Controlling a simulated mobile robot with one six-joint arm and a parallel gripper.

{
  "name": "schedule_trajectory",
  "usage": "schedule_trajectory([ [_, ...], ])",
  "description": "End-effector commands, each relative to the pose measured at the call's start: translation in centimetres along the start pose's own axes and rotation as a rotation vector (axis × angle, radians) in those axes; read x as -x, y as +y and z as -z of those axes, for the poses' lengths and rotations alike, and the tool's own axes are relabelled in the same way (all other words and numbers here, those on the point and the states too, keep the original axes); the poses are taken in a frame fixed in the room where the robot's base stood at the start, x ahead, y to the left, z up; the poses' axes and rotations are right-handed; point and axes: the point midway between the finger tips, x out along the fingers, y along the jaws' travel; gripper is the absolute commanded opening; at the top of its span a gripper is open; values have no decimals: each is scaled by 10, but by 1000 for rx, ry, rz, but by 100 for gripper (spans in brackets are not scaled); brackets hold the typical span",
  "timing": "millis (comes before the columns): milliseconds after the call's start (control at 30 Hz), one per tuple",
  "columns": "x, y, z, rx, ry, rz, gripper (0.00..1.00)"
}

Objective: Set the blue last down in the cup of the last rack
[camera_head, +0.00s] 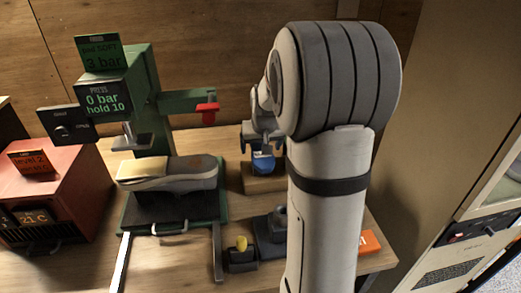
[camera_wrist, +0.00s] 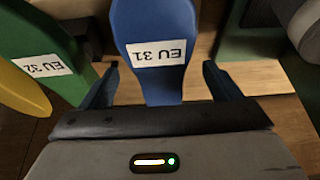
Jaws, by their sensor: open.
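The blue last (camera_wrist: 154,85) carries a white label reading EU 31 in the wrist view. My gripper (camera_wrist: 159,72) is open, with one dark blue finger on each side of the last and visible gaps between. In the head view the blue last (camera_head: 263,163) stands under my gripper (camera_head: 262,146), at the wooden last rack (camera_head: 264,185). The cup and the last's lower end are hidden, so I cannot tell how it is seated. A green last (camera_wrist: 40,55) labelled EU 32 stands to the left in the wrist view, with a yellow last (camera_wrist: 20,90) beyond it.
A green press (camera_head: 150,95) stands left of the rack, with a sneaker (camera_head: 185,175) on its bed. A red box (camera_head: 55,190) with displays is at the far left. A small dark holder with a yellow piece (camera_head: 241,245) stands in front. My arm hides the rack's right side.

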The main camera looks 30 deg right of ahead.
Motion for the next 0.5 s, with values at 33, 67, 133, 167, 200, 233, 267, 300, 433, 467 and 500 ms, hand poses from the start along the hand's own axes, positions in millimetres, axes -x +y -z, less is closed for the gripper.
schedule_trajectory([
  [33, 11, 0, 1, 0, 6, 0, 85],
  [67, 16, 0, 1, 0, 5, 0, 85],
  [133, 27, 0, 1, 0, 5, 0, 85],
  [167, 32, 0, 1, 0, 5, 0, 85],
  [200, 37, 0, 1, 0, 5, 0, 85],
  [233, 40, 0, 1, 0, 4, 0, 85],
  [267, 43, 0, 1, 0, 4, 0, 85],
  [300, 46, 0, 1, 0, 4, 0, 85],
  [433, 50, 0, 0, 0, 1, 0, 85],
  [467, 50, 0, 0, 0, 1, 0, 85],
  [500, 50, 0, 0, 0, 1, 0, 85],
])
